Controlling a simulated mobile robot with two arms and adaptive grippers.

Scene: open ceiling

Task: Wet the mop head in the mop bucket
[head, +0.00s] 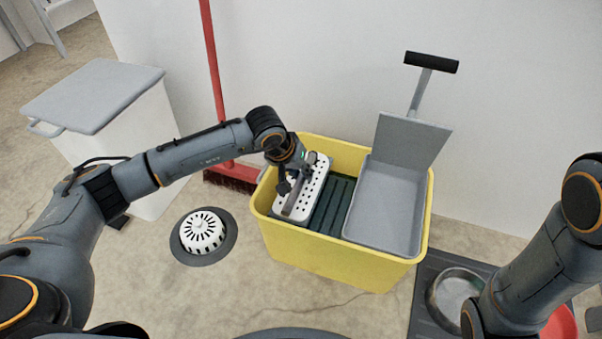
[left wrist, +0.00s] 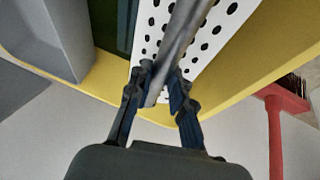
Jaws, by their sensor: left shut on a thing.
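The yellow mop bucket (head: 340,262) stands on the floor in the middle of the head view. A white perforated plate (head: 318,180), apparently the mop head, lies in its left part. It also shows in the left wrist view (left wrist: 218,30). My left gripper (head: 287,187) is over this plate, shut on a grey metal rod (left wrist: 183,38) that crosses above it. The gripper hides part of the plate, and I cannot tell whether the plate touches water. My right gripper is out of view.
A grey wringer tray (head: 385,208) with a black-handled lever (head: 431,62) fills the bucket's right side. A red broom (head: 213,60) leans on the wall behind. A white floor drain (head: 203,232) and a lidded bin (head: 95,95) are left. A metal bowl (head: 455,295) is right.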

